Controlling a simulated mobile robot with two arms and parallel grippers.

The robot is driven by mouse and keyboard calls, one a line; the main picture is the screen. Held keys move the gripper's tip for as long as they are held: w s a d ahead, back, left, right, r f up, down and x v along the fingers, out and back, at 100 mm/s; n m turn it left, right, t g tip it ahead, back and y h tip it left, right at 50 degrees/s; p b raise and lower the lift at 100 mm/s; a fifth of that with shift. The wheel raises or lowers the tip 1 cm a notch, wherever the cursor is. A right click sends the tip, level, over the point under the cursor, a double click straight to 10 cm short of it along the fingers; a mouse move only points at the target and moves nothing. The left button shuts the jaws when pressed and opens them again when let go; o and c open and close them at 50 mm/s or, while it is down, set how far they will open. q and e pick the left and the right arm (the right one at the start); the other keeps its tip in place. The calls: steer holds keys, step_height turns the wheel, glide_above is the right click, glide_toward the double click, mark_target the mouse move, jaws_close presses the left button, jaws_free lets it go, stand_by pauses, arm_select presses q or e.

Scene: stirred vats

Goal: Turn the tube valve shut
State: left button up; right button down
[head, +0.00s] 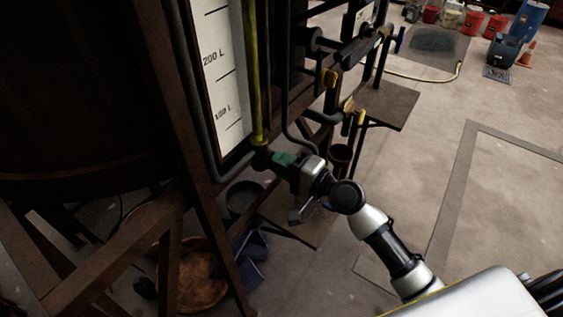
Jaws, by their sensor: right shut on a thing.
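The sight tube (254,80), filled with yellow, runs upright beside a white scale board marked 200 L. At the tube's foot is the tube valve, with a green handle (284,158). My right gripper (293,163) reaches in from the lower right and is shut on the green handle. The jaws and dark wrist hide part of the handle and valve. The exact angle of the handle is hard to tell. My left gripper is not in view.
The vat's timber frame (190,130) is at the left. A round basket (190,275) and a dark pan (243,197) are on the floor below.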

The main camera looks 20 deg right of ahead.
steer(key=c, duration=1.1)
jaws_free()
steer(key=shift+d, duration=0.1)
steer(key=b+v, duration=0.4)
steer(key=v, duration=0.6)
steer(key=shift+s+d+b, duration=0.25)
steer(key=shift+b, duration=0.1)
